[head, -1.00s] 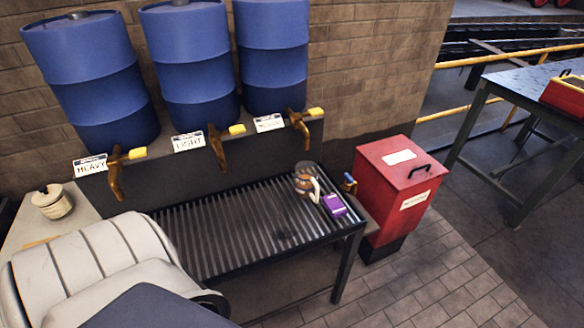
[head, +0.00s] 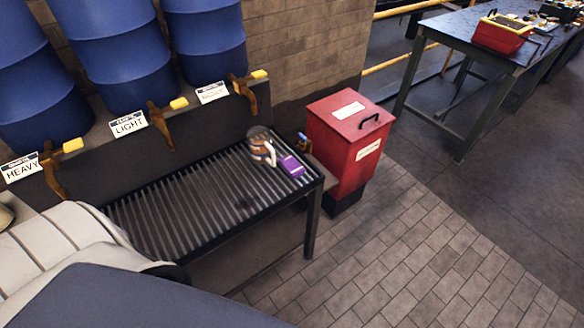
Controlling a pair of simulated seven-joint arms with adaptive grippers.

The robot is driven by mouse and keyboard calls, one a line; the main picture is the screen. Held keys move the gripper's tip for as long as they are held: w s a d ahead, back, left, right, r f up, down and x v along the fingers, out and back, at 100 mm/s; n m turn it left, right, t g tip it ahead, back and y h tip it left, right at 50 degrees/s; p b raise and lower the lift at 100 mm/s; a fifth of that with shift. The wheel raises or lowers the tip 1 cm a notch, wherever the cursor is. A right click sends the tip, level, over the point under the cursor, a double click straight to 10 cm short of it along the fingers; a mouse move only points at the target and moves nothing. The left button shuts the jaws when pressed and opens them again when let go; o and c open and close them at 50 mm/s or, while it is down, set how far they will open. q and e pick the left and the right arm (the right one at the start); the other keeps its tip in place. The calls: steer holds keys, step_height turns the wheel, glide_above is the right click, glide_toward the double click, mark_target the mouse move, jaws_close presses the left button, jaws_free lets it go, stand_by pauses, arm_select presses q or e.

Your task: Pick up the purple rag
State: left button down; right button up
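The purple rag (head: 291,166) is a small folded purple piece at the right end of the slatted drip rack (head: 190,205). It lies beside a clear jug (head: 261,147) with a pale handle, on the jug's right. I cannot tell whether the two touch. A large pale and dark blue part of my own body fills the lower left. Neither of my grippers shows in this view.
Blue drums (head: 203,50) with brass taps stand behind the rack. A red lidded bin (head: 346,145) stands just right of it. A workbench (head: 480,45) with a red toolbox (head: 501,33) is at upper right. The brick floor (head: 420,250) in front is clear.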

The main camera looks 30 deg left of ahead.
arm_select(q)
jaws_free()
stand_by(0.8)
